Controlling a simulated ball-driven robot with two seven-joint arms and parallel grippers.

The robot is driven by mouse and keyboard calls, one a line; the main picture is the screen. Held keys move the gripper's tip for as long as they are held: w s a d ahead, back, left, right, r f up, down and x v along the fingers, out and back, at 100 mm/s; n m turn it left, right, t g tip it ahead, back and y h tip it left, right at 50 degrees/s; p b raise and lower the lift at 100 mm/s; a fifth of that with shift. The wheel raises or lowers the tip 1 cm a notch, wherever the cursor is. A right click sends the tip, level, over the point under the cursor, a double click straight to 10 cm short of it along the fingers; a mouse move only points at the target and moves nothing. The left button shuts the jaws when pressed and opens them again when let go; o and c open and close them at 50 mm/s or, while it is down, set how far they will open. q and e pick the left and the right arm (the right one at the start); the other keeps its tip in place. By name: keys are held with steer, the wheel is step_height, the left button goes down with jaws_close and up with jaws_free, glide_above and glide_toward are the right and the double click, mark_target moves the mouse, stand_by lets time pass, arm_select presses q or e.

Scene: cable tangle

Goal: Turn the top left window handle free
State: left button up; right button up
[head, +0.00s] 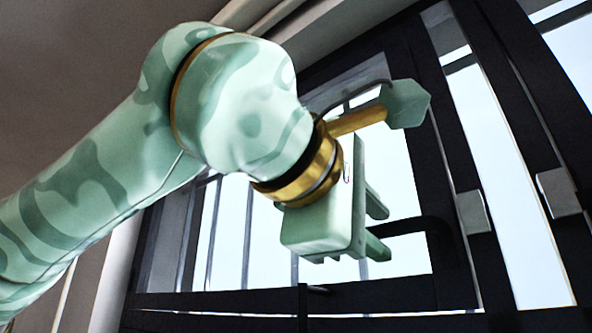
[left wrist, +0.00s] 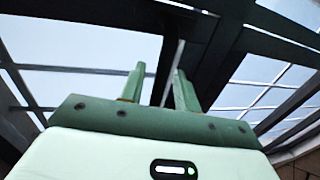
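The black window handle (head: 415,226) sticks out to the left from the dark window frame and bends down at its right end. My left gripper (head: 378,226) is at the handle's left end, with one finger above it and one below in the head view. The gripper is open; its two fingers also show apart in the left wrist view (left wrist: 158,86). Whether the fingers touch the handle cannot be told. My right gripper is not in view.
The dark window frame (head: 455,180) surrounds bright glass panes. Two grey metal blocks (head: 473,212) (head: 558,193) sit on the frame bars at right. A dark horizontal bar (head: 390,294) runs below the handle. A grey-brown wall (head: 75,70) is at left.

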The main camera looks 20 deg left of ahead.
arm_select(q)
steer(key=b+v, duration=0.3)
steer(key=v, duration=1.2)
steer(key=shift+d, duration=0.1)
